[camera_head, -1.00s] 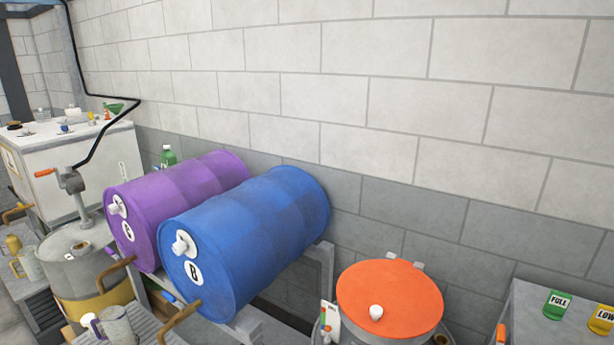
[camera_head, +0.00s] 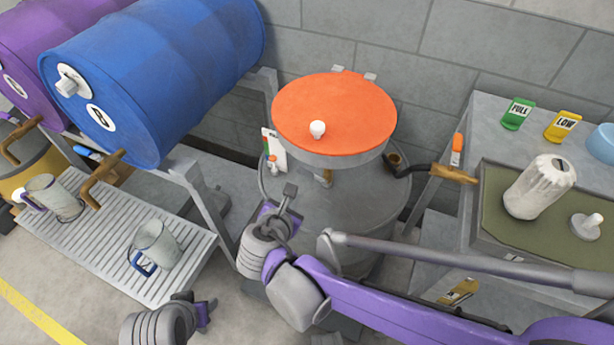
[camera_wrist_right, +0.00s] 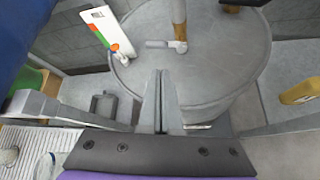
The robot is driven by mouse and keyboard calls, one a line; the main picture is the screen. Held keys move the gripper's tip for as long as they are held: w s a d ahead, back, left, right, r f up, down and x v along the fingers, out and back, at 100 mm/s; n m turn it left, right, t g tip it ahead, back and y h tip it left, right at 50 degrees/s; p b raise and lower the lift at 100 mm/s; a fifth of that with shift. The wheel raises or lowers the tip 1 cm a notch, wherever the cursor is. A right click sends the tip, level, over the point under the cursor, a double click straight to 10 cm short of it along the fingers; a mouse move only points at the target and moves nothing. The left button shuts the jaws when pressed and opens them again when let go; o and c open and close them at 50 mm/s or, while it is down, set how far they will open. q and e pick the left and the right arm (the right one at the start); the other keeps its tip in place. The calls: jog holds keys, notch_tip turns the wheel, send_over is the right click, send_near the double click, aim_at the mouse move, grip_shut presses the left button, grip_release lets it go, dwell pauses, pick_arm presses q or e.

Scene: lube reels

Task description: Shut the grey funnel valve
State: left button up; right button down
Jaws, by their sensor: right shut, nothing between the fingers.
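The grey funnel (camera_head: 345,157) has an orange lid (camera_head: 340,112) with a white knob, and stands above a grey drum. Its brass-coloured valve (camera_head: 326,178) shows under it, mostly hidden in the head view. In the right wrist view, a brass-coloured stem (camera_wrist_right: 180,12) comes down to the drum top, with a short grey lever (camera_wrist_right: 160,43) pointing left from it. My right gripper (camera_head: 290,192) is shut and empty, in front of the drum's left side. Its fingertips (camera_wrist_right: 162,76) point toward the lever, apparently short of it. My left gripper (camera_head: 205,312) is at the bottom edge, partly cut off; its jaws are unclear.
Blue and purple drums lie on a rack at left, above a slatted tray (camera_head: 100,235) with jugs.

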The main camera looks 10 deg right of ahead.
aim_at(305, 175)
jog(key=b+x, duration=0.2)
jog(key=x, duration=1.1)
jog(key=shift+w+f, duration=0.15)
jog(key=shift+w, duration=0.25)
jog(key=shift+w+a+f+b, duration=0.1)
jog(key=shift+a+f+b, duration=0.05)
jog(key=shift+f+b, duration=0.3)
jog(key=shift+a+f+n+h, duration=0.1)
jog(key=shift+a+n+h, duration=0.05)
jog(key=shift+n+h, duration=0.2)
jog(key=shift+w+f+b, duration=0.15)
jog(key=shift+f+b, duration=0.15)
jog(key=shift+b, duration=0.15)
jog(key=shift+r, duration=0.25)
